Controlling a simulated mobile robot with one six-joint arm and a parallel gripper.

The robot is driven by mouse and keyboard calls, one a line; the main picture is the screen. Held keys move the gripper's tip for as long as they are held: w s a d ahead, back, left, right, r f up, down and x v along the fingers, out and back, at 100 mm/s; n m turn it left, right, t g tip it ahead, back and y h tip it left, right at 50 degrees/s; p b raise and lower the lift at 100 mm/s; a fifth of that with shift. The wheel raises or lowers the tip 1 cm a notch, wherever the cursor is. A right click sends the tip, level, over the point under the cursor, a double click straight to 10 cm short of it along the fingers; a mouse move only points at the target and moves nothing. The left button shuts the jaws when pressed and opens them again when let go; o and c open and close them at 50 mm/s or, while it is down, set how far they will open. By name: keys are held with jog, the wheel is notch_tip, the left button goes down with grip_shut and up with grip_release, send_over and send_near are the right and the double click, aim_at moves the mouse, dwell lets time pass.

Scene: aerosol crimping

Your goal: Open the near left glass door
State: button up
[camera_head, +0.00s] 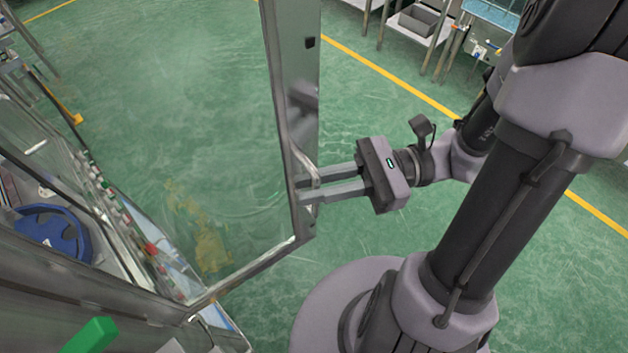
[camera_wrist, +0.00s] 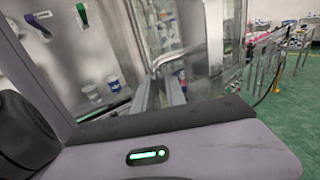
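The glass door has a metal frame (camera_head: 297,100) and a clear pane, through which the green floor shows. It stands swung out from the machine (camera_head: 80,285) at the lower left of the head view. A curved metal handle (camera_head: 303,160) is on the door's free edge, and it also shows in the wrist view (camera_wrist: 167,59). My gripper (camera_head: 308,187) reaches in from the right, its two fingers around the lower part of the handle. It looks shut on the handle; the exact contact at the fingertips is partly hidden.
Inside the machine at the left are a blue round part (camera_head: 50,230) and a green part (camera_head: 90,336). A metal bench with a grey bin (camera_head: 420,20) stands at the top right. Green floor with yellow lines is open around the door.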

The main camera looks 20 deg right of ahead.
jog(key=shift+o, duration=1.3)
jog(key=shift+w+d, duration=0.1)
jog(key=shift+d, duration=0.2)
jog(key=s+d+p, duration=0.1)
jog(key=d+p, duration=0.2)
jog(key=d, duration=1.4)
jog(key=shift+s, duration=0.15)
